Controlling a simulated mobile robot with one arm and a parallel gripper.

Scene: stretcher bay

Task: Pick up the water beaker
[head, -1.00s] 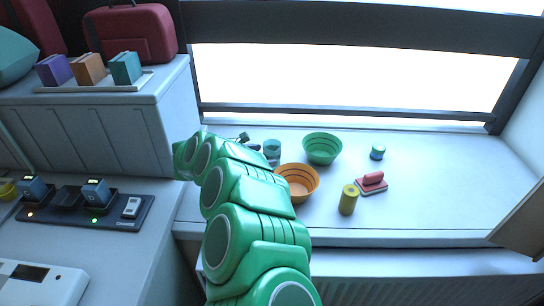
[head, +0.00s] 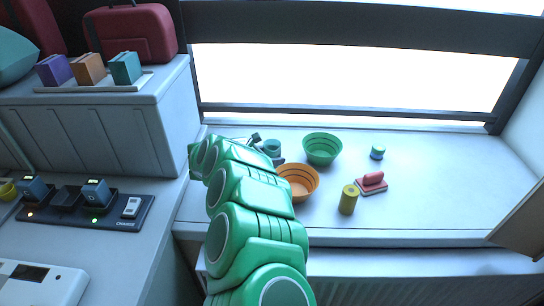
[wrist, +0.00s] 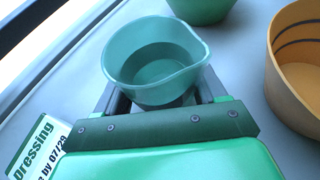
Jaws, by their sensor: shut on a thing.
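The water beaker is a small teal cup with a pouring lip, standing upright on the white sill; it shows in the head view (head: 272,146) and, seen from above, in the wrist view (wrist: 188,70). My gripper (head: 267,149) is around it, with one dark finger on each side. In the wrist view my gripper (wrist: 158,103) is shut on the beaker's lower body, below the rim. The finger contact and the beaker's base are mostly hidden.
An orange bowl (head: 298,183) stands close to the beaker, with a green bowl (head: 322,149) behind it. A yellow cylinder (head: 348,200), a red-handled block (head: 372,183) and a small teal-and-blue jar (head: 377,152) stand farther right. A "Dressing" label (wrist: 33,145) shows at left in the wrist view.

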